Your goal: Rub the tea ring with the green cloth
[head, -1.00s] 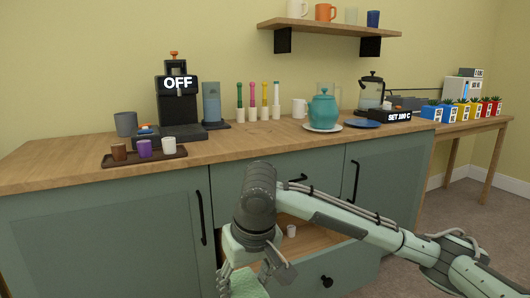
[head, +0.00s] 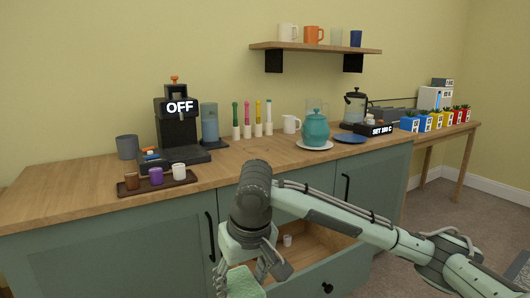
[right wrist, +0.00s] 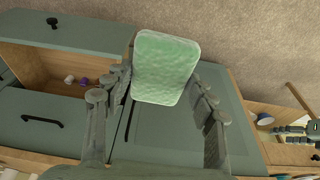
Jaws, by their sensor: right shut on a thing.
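The green cloth (head: 243,284) is a pale green, rounded, pad-like piece at the bottom edge of the head view. My right gripper (head: 240,268) is shut on it in front of the cabinet, below the counter top. In the right wrist view the whole cloth (right wrist: 165,68) shows between the fingers of my right gripper (right wrist: 160,92), with carpet and cabinet behind it. I cannot make out a tea ring on the wooden counter (head: 90,204).
A drawer (head: 325,243) stands open below the counter, with a small white cup (head: 287,240) inside. On the counter are a tray (head: 160,187) of small cups, a coffee machine (head: 178,128), a teal teapot (head: 315,128) and a blue plate (head: 350,138).

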